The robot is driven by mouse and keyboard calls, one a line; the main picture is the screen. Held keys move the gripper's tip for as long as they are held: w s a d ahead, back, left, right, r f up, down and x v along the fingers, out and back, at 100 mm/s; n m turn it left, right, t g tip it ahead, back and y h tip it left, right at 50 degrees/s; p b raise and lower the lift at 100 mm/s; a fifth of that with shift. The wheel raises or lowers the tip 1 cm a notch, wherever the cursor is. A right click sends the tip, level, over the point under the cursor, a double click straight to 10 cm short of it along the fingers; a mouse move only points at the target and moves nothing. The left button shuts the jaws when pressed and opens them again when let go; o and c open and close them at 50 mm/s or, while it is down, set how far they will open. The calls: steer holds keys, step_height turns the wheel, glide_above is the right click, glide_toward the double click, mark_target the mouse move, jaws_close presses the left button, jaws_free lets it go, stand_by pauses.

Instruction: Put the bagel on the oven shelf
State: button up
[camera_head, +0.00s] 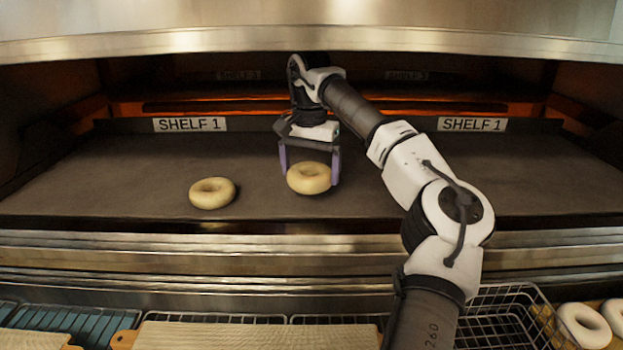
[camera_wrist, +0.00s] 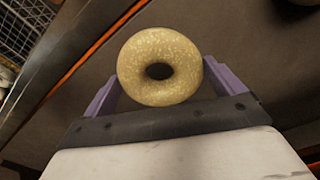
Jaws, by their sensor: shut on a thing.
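A pale golden bagel (camera_head: 309,178) is between the purple fingers of my gripper (camera_head: 309,172), over the oven shelf (camera_head: 420,180) marked SHELF 1. My gripper is shut on this bagel, which also shows in the wrist view (camera_wrist: 138,62) between the two fingers (camera_wrist: 160,90). I cannot tell whether the held bagel touches the shelf or is just above it. A second bagel (camera_head: 212,193) lies on the shelf to the left, apart from my gripper.
The oven's steel front (camera_head: 150,262) runs below the shelf, and a steel hood edge (camera_head: 200,42) hangs above. A wire basket (camera_head: 505,310) stands at the front right, with more bagels (camera_head: 583,325) beside it. The shelf is clear on the right and far left.

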steer(key=shift+f+p, duration=0.4)
steer(key=shift+f, duration=1.45)
steer(key=shift+f, duration=0.2)
steer(key=o, duration=0.7)
step_height(320, 180, up, 8)
steer(key=shift+f+b, duration=0.1)
steer(key=shift+b, duration=0.65)
steer(key=shift+a, duration=0.1)
